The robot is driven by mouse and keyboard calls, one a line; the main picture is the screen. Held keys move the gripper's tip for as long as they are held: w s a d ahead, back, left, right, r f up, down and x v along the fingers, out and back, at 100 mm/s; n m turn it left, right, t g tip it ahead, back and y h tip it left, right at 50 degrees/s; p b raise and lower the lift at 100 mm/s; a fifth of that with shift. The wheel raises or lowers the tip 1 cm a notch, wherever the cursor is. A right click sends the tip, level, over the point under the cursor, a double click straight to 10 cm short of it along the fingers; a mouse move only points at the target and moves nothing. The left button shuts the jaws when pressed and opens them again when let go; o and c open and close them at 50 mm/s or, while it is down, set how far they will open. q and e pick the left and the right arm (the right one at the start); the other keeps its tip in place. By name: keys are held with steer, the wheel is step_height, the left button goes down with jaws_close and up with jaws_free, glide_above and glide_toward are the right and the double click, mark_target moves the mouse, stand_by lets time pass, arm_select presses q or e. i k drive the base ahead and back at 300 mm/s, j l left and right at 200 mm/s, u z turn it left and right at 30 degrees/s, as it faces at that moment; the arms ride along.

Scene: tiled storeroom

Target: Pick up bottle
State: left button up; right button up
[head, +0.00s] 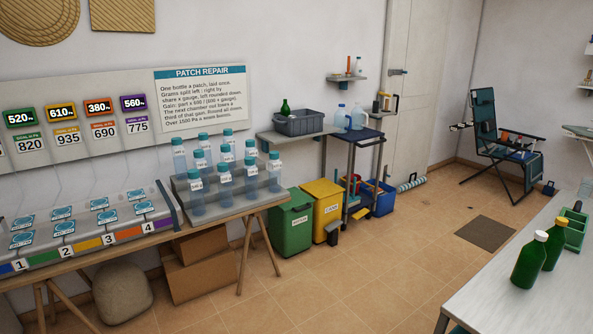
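Several clear bluish bottles with teal caps and white labels, one of them at the front (197,193), stand upright on a grey stepped rack (246,207) on the left table. Two dark green bottles stand on the pale table at the right: one with a white cap (529,263), one with a yellowish cap (554,247). A smaller green bottle (285,108) shows above the rim of a grey crate (299,123) on a wall shelf. Neither of my grippers is in view.
A green bin (293,224) and a yellow bin (322,207) stand right of the left table. Behind them is a dark cart (357,134) with jugs. A folding chair (497,130) stands at the back right. The tiled floor between the tables is mostly clear, with a brown mat (485,233).

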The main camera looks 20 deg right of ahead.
mark_target(532, 257)
steer(key=i+z, duration=0.6)
steer(key=z, duration=0.25)
steer(key=i+j+z, duration=0.1)
steer(key=i+z, duration=0.15)
steer(key=z, duration=0.15)
steer(key=i+j+z, duration=0.2)
steer(key=z, duration=0.2)
steer(key=i+j+z, duration=0.4)
steer(key=k+l, duration=0.1)
